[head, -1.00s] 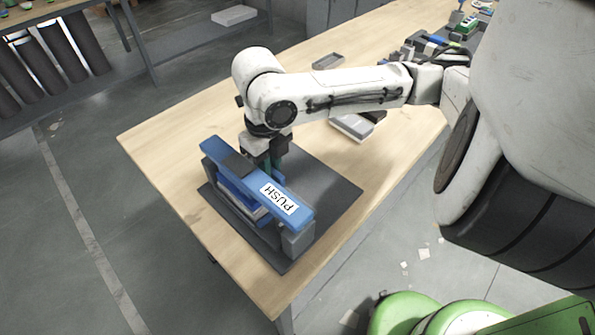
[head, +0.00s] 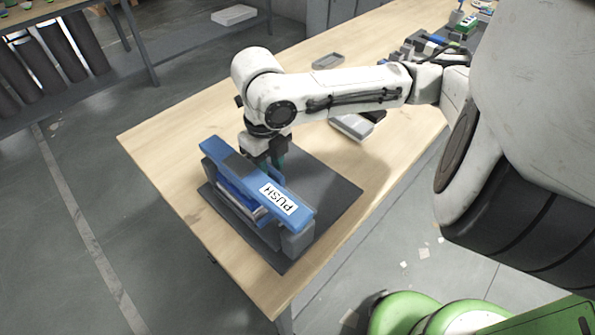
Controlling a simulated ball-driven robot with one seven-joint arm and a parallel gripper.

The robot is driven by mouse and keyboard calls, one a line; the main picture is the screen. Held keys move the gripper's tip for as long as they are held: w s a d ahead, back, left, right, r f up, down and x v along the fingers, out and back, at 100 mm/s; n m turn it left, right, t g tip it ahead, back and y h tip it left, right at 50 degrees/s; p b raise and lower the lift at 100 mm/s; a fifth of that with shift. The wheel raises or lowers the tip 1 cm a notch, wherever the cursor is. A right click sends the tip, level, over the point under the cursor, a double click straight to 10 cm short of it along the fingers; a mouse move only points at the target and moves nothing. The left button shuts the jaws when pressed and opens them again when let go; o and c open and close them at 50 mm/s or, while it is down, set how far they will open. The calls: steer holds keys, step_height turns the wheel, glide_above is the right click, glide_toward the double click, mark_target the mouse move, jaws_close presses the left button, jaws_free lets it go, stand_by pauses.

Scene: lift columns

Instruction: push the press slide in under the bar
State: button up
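A blue bar (head: 222,150) with a white PUSH label (head: 279,199) spans the press on a dark grey base plate (head: 335,192). A grey block (head: 298,241) stands under the bar's right end. The blue press slide (head: 232,197) shows low beneath the bar, with a pale edge on the side away from my gripper; the rest of it is hidden by the bar. My gripper (head: 272,158) points down just behind the bar, close to it. Its fingertips are partly hidden by the bar, so I cannot see whether they are apart or whether they touch the slide.
The wooden table (head: 180,130) is bare to the left of the press. A grey tray (head: 328,61) lies farther back, and a light grey box (head: 351,127) lies behind my arm. Several small parts (head: 425,45) crowd the table's far right.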

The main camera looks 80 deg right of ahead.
steer(key=shift+a+r+p, duration=0.1)
steer(key=shift+r+p, duration=2.65)
steer(key=shift+r, duration=0.8)
